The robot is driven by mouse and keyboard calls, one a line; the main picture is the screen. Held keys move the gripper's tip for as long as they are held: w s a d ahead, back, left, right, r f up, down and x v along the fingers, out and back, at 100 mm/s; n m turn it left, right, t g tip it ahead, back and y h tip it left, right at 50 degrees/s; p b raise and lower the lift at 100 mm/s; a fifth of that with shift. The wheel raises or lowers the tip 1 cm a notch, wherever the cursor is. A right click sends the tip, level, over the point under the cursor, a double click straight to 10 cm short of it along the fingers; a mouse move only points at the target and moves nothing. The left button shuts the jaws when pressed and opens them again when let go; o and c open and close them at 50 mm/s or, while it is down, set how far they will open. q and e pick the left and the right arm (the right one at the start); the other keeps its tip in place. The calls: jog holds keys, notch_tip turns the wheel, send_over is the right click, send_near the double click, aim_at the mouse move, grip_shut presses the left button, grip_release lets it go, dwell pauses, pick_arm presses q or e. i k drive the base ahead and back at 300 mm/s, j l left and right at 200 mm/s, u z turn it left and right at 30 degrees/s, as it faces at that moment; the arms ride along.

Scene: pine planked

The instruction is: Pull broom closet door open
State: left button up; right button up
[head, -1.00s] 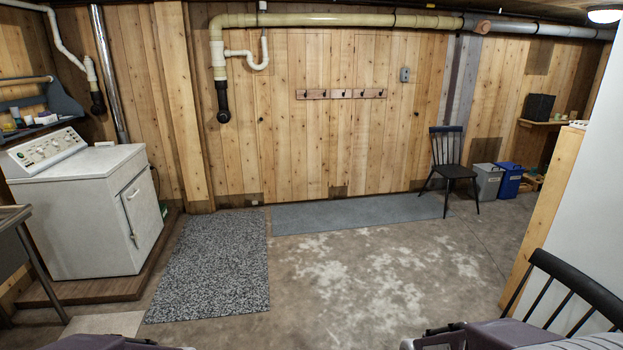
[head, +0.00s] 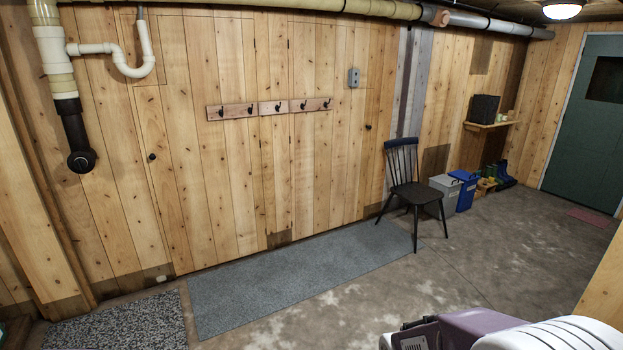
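The plank wall holds flush wooden door panels, marked by thin seams and small dark knobs. One panel (head: 170,190) has a knob (head: 152,157) at left, below the white drain pipe. I cannot tell which is the broom closet door. My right gripper (head: 410,338) shows only partly at the bottom edge, far from the wall. Its fingers are not clear. My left gripper is not in view.
A grey runner (head: 270,285) and a speckled mat (head: 120,322) lie before the wall. A hook rail (head: 270,109) hangs on it. A dark chair (head: 418,192) and bins (head: 447,195) stand at right. A green door (head: 585,120) is at far right. The concrete floor between is open.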

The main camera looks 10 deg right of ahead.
aim_at(330, 127)
jog(key=i+l+z, duration=0.25)
jog(key=i, duration=0.65)
jog(key=i+l+z, duration=0.2)
jog(key=i, duration=0.75)
jog(key=i+z, duration=0.25)
jog(key=i, duration=0.7)
jog(key=i+j+z, duration=0.2)
jog(key=i, duration=0.75)
jog(key=i+l+u, duration=0.15)
jog(key=i, duration=0.35)
jog(key=i+l+u, duration=0.1)
jog(key=i, duration=0.35)
jog(key=i+l+u, duration=0.15)
jog(key=i+l, duration=0.15)
jog(key=i, duration=0.15)
jog(key=i+l+u, duration=0.1)
jog(key=i+l, duration=0.15)
jog(key=i, duration=0.2)
